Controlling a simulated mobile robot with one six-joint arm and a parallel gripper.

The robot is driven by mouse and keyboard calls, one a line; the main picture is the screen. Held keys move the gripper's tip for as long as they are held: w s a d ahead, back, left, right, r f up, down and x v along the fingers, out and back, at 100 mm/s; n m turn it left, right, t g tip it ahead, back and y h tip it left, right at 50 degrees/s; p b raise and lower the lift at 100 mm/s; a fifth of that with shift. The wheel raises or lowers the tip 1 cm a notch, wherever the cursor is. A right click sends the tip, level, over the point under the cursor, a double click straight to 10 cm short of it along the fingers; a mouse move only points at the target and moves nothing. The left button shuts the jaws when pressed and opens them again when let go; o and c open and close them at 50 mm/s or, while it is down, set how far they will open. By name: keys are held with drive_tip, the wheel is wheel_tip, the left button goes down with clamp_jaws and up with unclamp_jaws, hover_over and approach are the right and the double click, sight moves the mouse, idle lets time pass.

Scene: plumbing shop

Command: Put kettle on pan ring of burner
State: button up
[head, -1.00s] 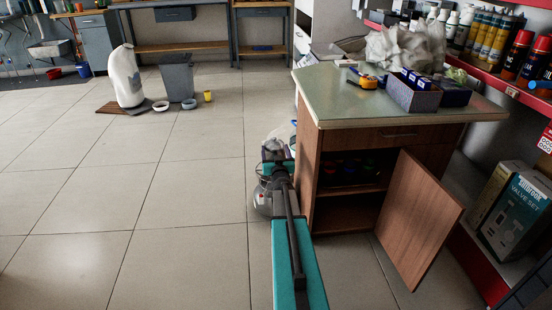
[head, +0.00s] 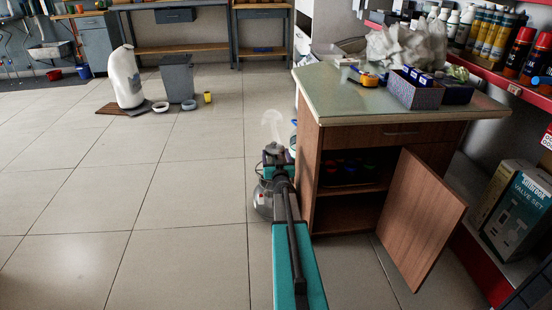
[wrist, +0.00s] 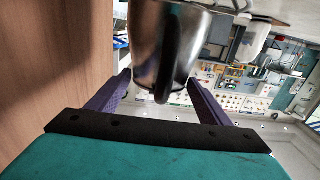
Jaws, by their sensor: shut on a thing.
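The kettle (wrist: 172,45) is a shiny metal vessel with a black handle (wrist: 168,70), cut off by the top edge in the wrist view. My gripper (wrist: 158,82) has its purple fingers either side of it and is shut on it. In the head view my gripper (head: 277,152) is beside the left side of the wooden cabinet, below the counter top.
The cabinet (head: 311,165) stands close on the right, its door (head: 420,220) open. Its top holds a box (head: 415,95), a crumpled bag and small tools. The tiled floor (head: 150,200) on the left is clear up to a white sack (head: 126,78) and grey bin (head: 178,80).

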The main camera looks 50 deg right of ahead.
drive_tip(key=shift+f, duration=0.1)
idle(0.3)
drive_tip(key=o, duration=1.9)
drive_tip(key=shift+p+v, duration=0.45)
drive_tip(key=shift+v, duration=0.75)
drive_tip(key=shift+p+v, duration=1.15)
drive_tip(key=shift+v, duration=3.7)
